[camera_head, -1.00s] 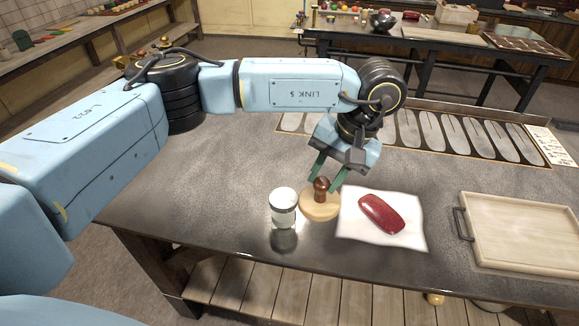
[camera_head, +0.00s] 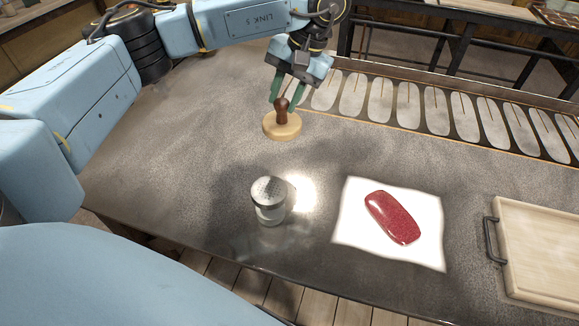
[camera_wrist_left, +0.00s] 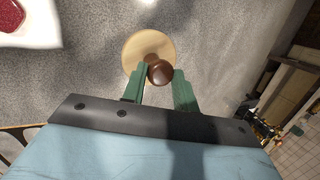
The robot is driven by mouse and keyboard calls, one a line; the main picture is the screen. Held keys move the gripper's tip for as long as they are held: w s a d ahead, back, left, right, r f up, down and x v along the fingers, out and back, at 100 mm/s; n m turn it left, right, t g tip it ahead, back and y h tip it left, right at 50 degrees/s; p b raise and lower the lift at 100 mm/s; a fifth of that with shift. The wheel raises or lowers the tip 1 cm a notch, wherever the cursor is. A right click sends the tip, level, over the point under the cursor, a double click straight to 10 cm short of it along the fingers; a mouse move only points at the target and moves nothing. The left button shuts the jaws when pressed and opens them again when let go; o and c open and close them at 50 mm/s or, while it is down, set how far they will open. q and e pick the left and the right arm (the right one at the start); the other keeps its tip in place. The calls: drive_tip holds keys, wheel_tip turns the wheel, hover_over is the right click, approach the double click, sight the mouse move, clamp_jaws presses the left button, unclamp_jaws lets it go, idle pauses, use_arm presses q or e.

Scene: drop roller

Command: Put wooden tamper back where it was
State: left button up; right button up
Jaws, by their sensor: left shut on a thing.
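The wooden tamper (camera_head: 282,125) has a pale round base and a dark brown knob handle. My left gripper (camera_head: 287,103) is shut on its handle, near the front edge of the panel with oval shapes. The base appears upright; I cannot tell whether it touches the table. In the left wrist view, the tamper (camera_wrist_left: 146,46) shows its round base beyond the knob, and the green fingers of the gripper (camera_wrist_left: 158,80) stand on either side of the knob. My right gripper is not in view.
A glass jar with a perforated metal lid (camera_head: 269,199) stands on the dark table. A red oblong piece (camera_head: 392,217) lies on a white sheet (camera_head: 350,225). A wooden tray (camera_head: 540,235) with a dark handle is at right. The panel with several ovals (camera_head: 380,95) runs along the back.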

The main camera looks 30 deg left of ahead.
sight(288, 119)
use_arm(q)
drive_tip(key=shift+w+f+b, duration=0.25)
drive_tip(key=shift+f+b, duration=0.05)
drive_tip(key=shift+f, duration=0.5)
drive_tip(key=shift+w+f, duration=0.1)
drive_tip(key=shift+f, duration=0.15)
wheel_tip(288, 119, down, 5)
drive_tip(key=shift+f, duration=2.5)
drive_tip(key=o, duration=0.9)
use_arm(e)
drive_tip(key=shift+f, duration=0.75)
